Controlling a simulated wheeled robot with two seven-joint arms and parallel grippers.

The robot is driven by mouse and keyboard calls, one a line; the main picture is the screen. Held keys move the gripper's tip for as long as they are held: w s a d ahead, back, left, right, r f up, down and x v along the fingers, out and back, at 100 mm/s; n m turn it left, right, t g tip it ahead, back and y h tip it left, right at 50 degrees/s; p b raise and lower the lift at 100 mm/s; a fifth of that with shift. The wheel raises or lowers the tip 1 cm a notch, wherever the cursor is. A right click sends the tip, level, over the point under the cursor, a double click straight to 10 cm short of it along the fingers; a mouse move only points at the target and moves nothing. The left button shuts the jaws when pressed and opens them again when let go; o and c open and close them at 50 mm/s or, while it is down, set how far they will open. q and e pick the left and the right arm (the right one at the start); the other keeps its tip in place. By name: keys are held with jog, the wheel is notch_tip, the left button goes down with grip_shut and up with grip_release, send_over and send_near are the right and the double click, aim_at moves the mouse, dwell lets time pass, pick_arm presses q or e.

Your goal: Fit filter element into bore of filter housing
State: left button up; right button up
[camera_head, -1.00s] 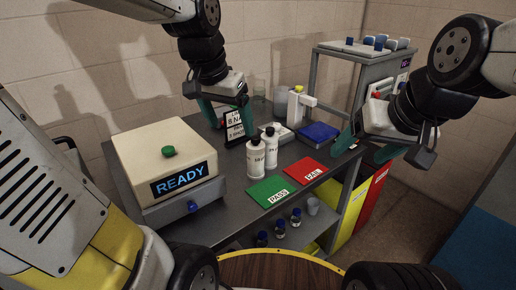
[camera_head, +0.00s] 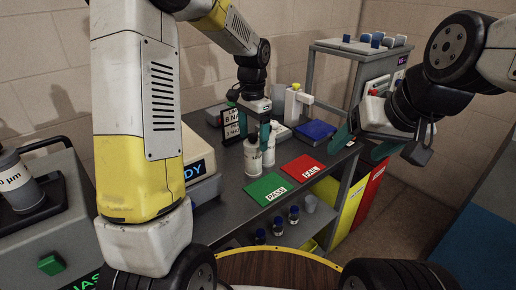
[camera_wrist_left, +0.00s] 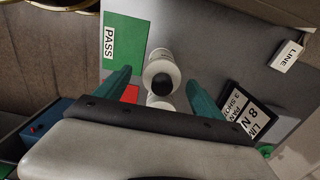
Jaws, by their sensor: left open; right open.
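Two white bottle-like cylinders, the front one (camera_head: 252,157) and the rear one (camera_head: 268,148), stand upright on the grey bench. I cannot tell whether either is the filter element, and I make out no housing bore. My left gripper (camera_head: 254,138) points down with its teal fingers apart at the tops of the cylinders. In the left wrist view a white cylinder with a dark round top (camera_wrist_left: 162,78) lies between the open fingers (camera_wrist_left: 159,80); contact is not clear. My right gripper (camera_head: 362,148) is open and empty, right of the bench.
A grey machine with a green button (camera_head: 51,264) at left bears a dark-topped cylinder marked "µm" (camera_head: 20,185). A green PASS mat (camera_head: 262,188) and red FAIL mat (camera_head: 303,166) lie beside the cylinders. A blue box (camera_head: 315,131) and a dark sign (camera_head: 232,128) stand behind.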

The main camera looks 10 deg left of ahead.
aim_at(253, 147)
pick_arm(q)
jog(key=f, duration=0.4)
jog(key=shift+w+a+f, duration=0.1)
jog(key=shift+w+f, duration=0.1)
jog(key=shift+f, duration=0.1)
jog(key=shift+c, duration=0.2)
grip_shut()
jog(key=shift+r, duration=0.15)
